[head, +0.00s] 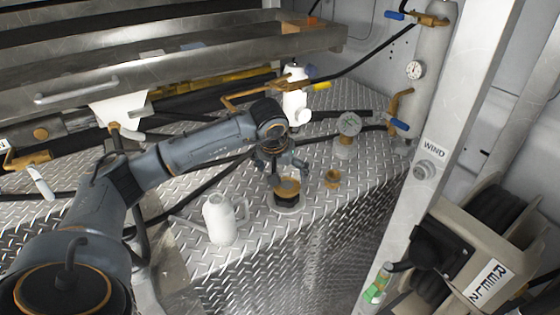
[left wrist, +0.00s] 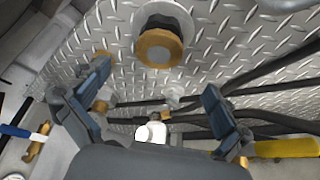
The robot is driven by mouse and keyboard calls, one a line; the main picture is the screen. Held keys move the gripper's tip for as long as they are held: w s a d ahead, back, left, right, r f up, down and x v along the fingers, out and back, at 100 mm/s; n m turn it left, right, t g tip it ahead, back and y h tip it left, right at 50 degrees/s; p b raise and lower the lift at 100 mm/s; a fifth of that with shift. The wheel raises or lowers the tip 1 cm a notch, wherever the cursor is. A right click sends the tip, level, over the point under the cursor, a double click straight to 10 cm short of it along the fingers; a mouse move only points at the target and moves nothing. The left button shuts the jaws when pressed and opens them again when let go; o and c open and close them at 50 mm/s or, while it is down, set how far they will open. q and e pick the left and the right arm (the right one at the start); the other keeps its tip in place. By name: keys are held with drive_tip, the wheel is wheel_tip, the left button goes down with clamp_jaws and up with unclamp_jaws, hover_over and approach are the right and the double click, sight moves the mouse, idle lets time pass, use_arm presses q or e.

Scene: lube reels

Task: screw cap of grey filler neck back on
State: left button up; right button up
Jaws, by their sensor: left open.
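A black neck with a brass-coloured top (head: 287,187) stands on a round grey flange (head: 289,208) on the deck. In the left wrist view the brass top (left wrist: 160,48) shows as a disc at upper middle; I cannot tell whether it is a cap or an open rim. A small brass piece (head: 332,178) sits on the deck just right of the neck, possibly the cap. My left gripper (head: 283,170) is open, pointing down just above and behind the neck. In the left wrist view its spread fingers (left wrist: 155,80) have nothing held between them. My right gripper is not in view.
A white jug (head: 222,218) stands left of the neck. Black hoses cross the deck. A grey post (head: 436,150) marked WIND rises at the right. The deck's front edge is close.

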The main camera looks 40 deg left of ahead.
sight(284, 186)
use_arm(q)
drive_tip(key=p+x, duration=0.1)
drive_tip(key=x, duration=0.7)
drive_tip(key=c, duration=1.3)
drive_tip(key=m+b, duration=0.1)
drive_tip(key=m+h+b, duration=0.1)
drive_tip(key=m, duration=0.1)
drive_tip(key=shift+a+f, duration=0.15)
drive_tip(key=shift+a, duration=0.1)
drive_tip(key=shift+m+h+b, duration=0.35)
drive_tip(key=shift+m+h, duration=0.15)
drive_tip(key=shift+m, duration=0.6)
drive_tip(key=o, duration=1.3)
drive_tip(key=shift+r, duration=0.3)
